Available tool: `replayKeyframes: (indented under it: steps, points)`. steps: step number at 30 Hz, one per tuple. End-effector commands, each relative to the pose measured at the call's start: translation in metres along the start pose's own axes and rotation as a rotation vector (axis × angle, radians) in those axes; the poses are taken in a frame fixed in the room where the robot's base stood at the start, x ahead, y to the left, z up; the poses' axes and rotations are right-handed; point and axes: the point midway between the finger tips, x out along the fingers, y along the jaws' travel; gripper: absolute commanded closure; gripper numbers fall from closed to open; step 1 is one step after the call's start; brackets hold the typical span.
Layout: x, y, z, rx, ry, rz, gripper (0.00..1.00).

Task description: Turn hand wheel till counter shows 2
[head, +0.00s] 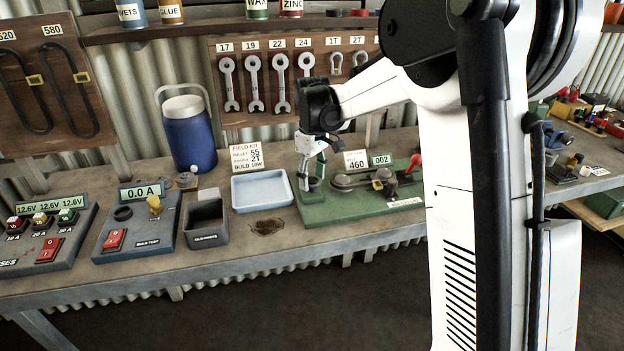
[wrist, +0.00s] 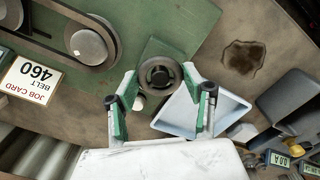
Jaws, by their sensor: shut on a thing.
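The green belt rig (head: 350,205) stands on the bench. Its small counter (head: 382,160) reads 002 in the head view. The dark round hand wheel (wrist: 160,74) is at one end of the rig; it shows in the wrist view with a pale knob (wrist: 139,103) at its rim. My gripper (head: 312,172) reaches down over the wheel from above. In the wrist view, its green-padded fingers (wrist: 161,84) stand on either side of the wheel and are shut on it. In the head view the fingers partly hide the wheel (head: 313,184).
The job card (head: 357,159) reads 460 and stands behind the rig. A belt runs over the pulleys (wrist: 88,46). A red-handled lever (head: 414,162) is at the rig's right. A pale blue tray (head: 262,206) lies left of the rig, beside a dark bin (head: 207,222).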

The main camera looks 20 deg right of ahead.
Motion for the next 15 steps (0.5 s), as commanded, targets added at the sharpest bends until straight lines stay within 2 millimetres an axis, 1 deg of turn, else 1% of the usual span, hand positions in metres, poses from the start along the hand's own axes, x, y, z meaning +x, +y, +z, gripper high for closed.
replayKeyframes:
  steps: [6,15]
  points:
    - [0.0001,0.0002,-0.0001,-0.065,0.000,0.000,0.81]
    - [-0.0003,0.0002,-0.0001,-0.085,0.000,0.000,0.81]
